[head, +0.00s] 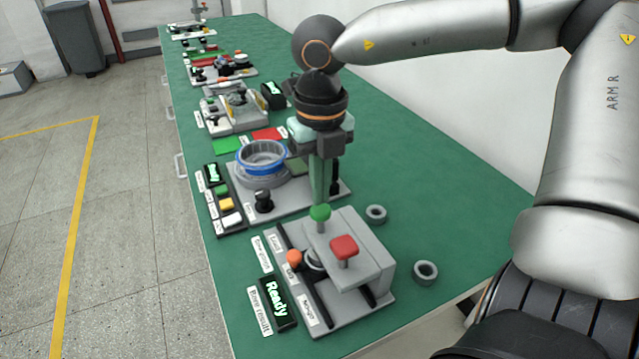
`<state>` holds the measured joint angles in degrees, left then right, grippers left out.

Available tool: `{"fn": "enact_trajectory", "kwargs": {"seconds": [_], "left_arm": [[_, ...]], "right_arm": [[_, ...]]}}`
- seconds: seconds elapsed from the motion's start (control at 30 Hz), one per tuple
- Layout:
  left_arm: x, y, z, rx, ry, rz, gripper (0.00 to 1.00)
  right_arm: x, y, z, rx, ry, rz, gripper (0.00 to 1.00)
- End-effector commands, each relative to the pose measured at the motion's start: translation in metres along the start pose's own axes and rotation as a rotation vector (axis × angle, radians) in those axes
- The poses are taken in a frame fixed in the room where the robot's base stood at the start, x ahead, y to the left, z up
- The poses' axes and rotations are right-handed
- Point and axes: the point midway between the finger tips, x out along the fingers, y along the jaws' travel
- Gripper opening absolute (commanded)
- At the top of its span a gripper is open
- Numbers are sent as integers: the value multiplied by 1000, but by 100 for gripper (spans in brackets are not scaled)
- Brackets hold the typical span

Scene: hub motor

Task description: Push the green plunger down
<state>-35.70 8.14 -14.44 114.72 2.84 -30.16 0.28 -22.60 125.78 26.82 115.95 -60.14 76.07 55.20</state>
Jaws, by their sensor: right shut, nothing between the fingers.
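The green plunger (320,213) stands upright on the grey press station (362,262) at the near end of the bench, beside a red plunger (344,246). My right gripper (319,201) points straight down with its fingers shut and empty. Its fingertips are right above the green plunger's cap; I cannot tell whether they touch it. A small display reading "Ready" (276,301) sits at the station's left front. My left gripper is not in view.
An orange knob (294,257) stands on the station's left side. Two grey rings (425,271) lie on the green bench (455,205) to the right. A station with a blue-banded ring (262,157) is behind. More stations line the bench further back.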

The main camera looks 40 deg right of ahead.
Motion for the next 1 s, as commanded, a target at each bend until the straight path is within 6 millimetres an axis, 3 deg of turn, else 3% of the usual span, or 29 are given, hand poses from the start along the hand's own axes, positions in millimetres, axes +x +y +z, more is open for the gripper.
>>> {"fn": "enact_trajectory", "kwargs": {"seconds": [1.0], "left_arm": [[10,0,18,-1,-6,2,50]], "right_arm": [[24,0,0,1,-1,0,0]]}}
